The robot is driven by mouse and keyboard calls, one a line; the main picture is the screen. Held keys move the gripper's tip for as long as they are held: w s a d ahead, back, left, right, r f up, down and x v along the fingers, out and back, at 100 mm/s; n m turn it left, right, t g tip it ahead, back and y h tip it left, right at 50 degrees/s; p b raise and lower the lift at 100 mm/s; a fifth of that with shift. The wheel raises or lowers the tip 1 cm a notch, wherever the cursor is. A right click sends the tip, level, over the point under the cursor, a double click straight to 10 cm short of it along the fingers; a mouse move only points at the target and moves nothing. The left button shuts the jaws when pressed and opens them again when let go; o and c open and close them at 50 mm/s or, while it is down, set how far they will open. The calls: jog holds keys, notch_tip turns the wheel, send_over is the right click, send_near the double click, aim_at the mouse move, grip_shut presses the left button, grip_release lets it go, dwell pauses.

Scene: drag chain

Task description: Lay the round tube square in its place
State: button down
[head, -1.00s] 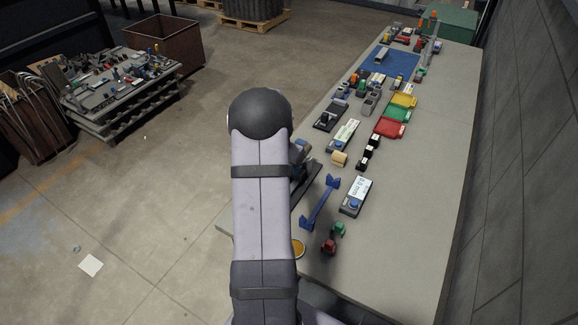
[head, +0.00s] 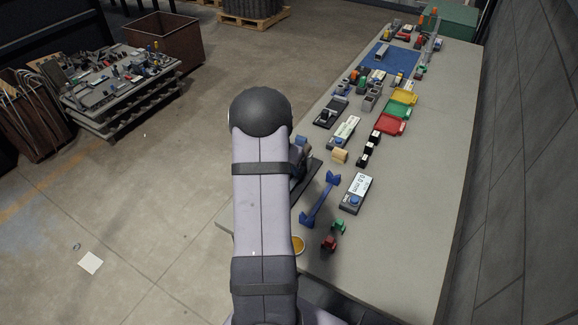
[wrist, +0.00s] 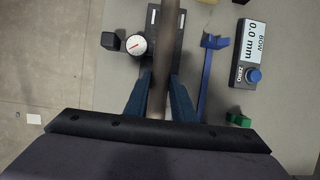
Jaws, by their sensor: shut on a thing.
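In the wrist view, a long grey-brown round tube (wrist: 168,50) runs from the top edge down between the two blue fingers of my gripper (wrist: 158,95). The gripper is shut on it. The tube lies over a dark base plate (wrist: 155,20) with a white-faced dial gauge (wrist: 137,45) to its left. The tube appears slightly tilted in the picture. Its far end is out of view, and I cannot tell whether it touches the plate. In the head view, my arm hides the gripper and the tube.
Right of the tube stands a blue two-ended stand (head: 321,201). Beyond it is a display box (head: 357,193) reading 0.0 mm. Red and green pieces (head: 333,236) and a yellow disc (head: 298,244) are near the front. Coloured trays (head: 397,111) stand farther back. The table's right side is clear.

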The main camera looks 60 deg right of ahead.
jog(key=shift+f, duration=0.4)
dwell(0.6)
jog(key=c, duration=1.4)
grip_release()
jog(key=shift+f, duration=0.1)
jog(key=shift+b+v, duration=1.2)
jog(key=shift+v, duration=2.5)
